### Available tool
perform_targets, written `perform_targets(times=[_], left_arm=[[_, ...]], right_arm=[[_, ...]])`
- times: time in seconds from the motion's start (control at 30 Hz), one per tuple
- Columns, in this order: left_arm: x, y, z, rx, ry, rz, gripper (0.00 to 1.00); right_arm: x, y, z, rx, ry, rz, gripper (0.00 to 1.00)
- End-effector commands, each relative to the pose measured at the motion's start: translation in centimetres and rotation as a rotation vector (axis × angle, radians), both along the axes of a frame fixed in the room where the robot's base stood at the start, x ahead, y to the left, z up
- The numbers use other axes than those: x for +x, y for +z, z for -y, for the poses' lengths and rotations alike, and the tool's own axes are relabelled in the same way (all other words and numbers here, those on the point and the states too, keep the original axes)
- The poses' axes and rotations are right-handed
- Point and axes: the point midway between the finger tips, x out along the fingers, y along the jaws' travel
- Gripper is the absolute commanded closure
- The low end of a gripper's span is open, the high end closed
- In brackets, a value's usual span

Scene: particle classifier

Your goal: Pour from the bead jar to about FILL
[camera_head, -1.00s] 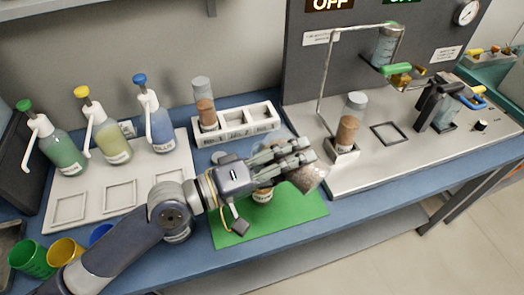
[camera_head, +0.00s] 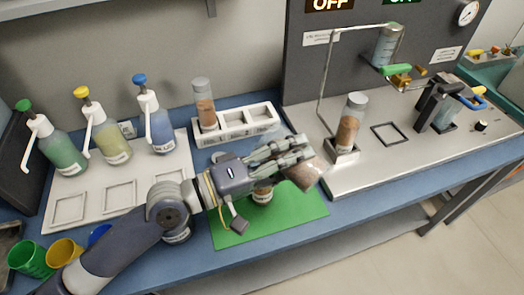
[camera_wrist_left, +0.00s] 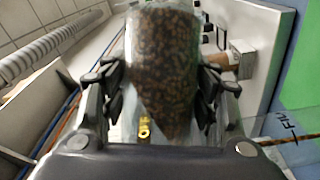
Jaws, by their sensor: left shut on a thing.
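My left gripper (camera_head: 296,158) is shut on the clear bead jar (camera_head: 306,176), which is tilted over the green mat. In the left wrist view the jar (camera_wrist_left: 162,65) fills the space between the fingers and holds dark brown beads. A labelled container (camera_head: 263,195) stands on the green mat, partly hidden under my gripper; its contents are hard to see. In the left wrist view a clear wall with a FILL mark (camera_wrist_left: 285,125) shows at the right. I cannot tell whether beads are falling. My right gripper is out of view.
A white rack (camera_head: 235,124) holding a brown-filled jar (camera_head: 204,103) stands behind. Another brown-filled jar (camera_head: 350,122) sits on the metal bench plate (camera_head: 400,165). Pump bottles (camera_head: 107,138) stand at the left. The front right of the green mat (camera_head: 300,213) is clear.

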Motion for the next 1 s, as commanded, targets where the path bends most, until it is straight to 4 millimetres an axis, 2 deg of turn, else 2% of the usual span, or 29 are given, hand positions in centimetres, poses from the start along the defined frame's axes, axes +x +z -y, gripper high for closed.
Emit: perform_targets(times=[1.0], left_arm=[[0.25, 0.50, -0.26, -0.045, 0.001, -0.037, 0.79]], right_arm=[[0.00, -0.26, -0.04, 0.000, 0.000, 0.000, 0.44]])
